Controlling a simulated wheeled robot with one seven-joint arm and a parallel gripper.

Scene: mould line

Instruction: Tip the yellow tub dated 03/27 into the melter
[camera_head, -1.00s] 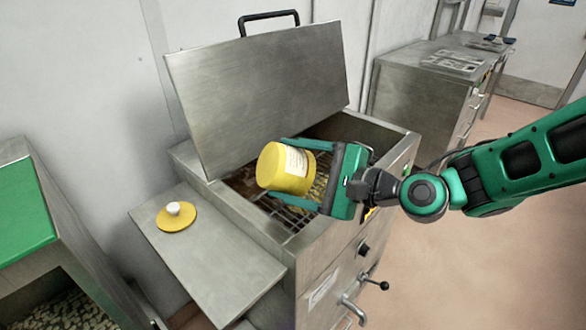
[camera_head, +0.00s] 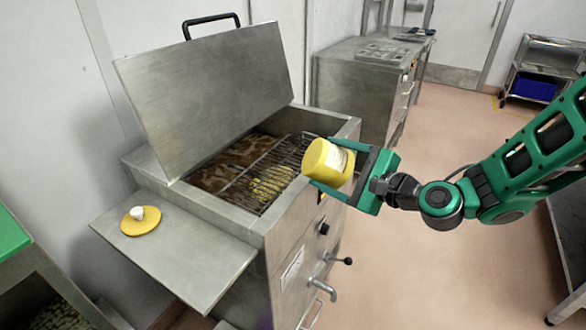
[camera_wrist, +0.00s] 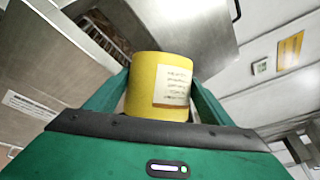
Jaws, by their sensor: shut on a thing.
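My gripper (camera_head: 338,168) is shut on the yellow tub (camera_head: 326,165), which is tilted. The tub also shows between the fingers in the wrist view (camera_wrist: 146,85), with a white label whose writing is too small to read. The melter (camera_head: 292,228) is a steel box with its lid (camera_head: 205,95) raised. The tub is at the melter's right front edge, beside the opening. Inside the melter, a wire grate (camera_head: 285,160) lies over brown matter, with a patch of yellow pieces (camera_head: 268,186) on it. The inside of the tub is hidden.
A yellow lid with a white knob (camera_head: 141,220) lies on the melter's side shelf (camera_head: 185,262). A green-topped unit (camera_head: 12,240) stands at the left. A steel counter (camera_head: 350,75) is behind the melter. The floor at the right is mostly clear, with a cart (camera_head: 545,72) at the back.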

